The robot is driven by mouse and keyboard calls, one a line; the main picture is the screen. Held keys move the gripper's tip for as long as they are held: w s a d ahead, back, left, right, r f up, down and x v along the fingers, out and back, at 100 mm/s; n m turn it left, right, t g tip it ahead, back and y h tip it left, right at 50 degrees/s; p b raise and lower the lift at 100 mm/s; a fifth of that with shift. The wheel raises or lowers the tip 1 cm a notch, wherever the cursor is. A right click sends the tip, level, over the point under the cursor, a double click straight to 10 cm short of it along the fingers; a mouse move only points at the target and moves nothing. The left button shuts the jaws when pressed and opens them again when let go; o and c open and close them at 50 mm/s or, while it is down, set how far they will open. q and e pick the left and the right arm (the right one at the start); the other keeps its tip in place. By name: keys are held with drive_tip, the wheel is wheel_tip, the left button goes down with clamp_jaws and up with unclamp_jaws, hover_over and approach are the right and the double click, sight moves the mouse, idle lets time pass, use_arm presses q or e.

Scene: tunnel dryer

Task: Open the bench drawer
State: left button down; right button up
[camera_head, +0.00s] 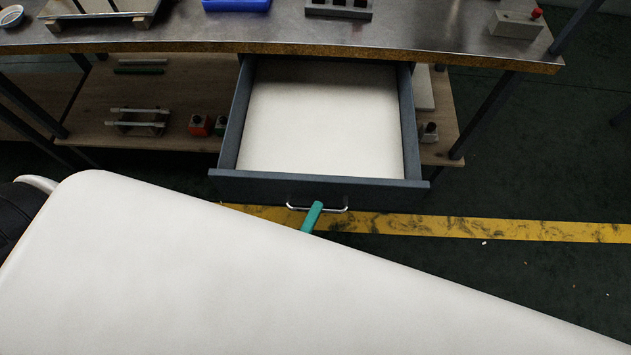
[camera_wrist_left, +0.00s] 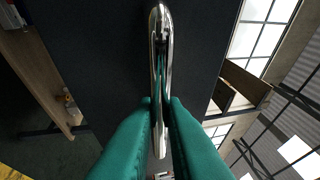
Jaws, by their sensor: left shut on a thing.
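The bench drawer (camera_head: 320,188) is dark grey and stands pulled out from under the metal bench top (camera_head: 400,35). Its pale inside shows empty. A metal bar handle (camera_head: 335,210) sits on its front. My left gripper (camera_head: 314,212) is at the handle, with one teal finger showing in the head view; my white arm hides the rest. In the left wrist view, both teal fingers (camera_wrist_left: 160,115) are shut on the handle (camera_wrist_left: 161,50), one on each side, against the dark drawer front (camera_wrist_left: 100,60). My right gripper is not in view.
On the bench top are a blue bin (camera_head: 236,5), a dark block with holes (camera_head: 338,9) and a grey block with a red knob (camera_head: 516,23). A wooden lower shelf (camera_head: 90,95) holds small parts. A yellow floor stripe (camera_head: 500,228) runs below; the floor at right is mostly clear.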

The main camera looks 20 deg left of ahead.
use_arm(q)
drive_tip(key=shift+s+d, duration=0.2)
drive_tip(key=shift+s, duration=0.4)
drive_tip(key=shift+s+d, duration=0.15)
drive_tip(key=shift+s, duration=0.4)
drive_tip(key=c, duration=1.5)
unclamp_jaws()
drive_tip(key=b+v, duration=0.2)
drive_tip(key=v, duration=1)
drive_tip(key=shift+b, duration=0.3)
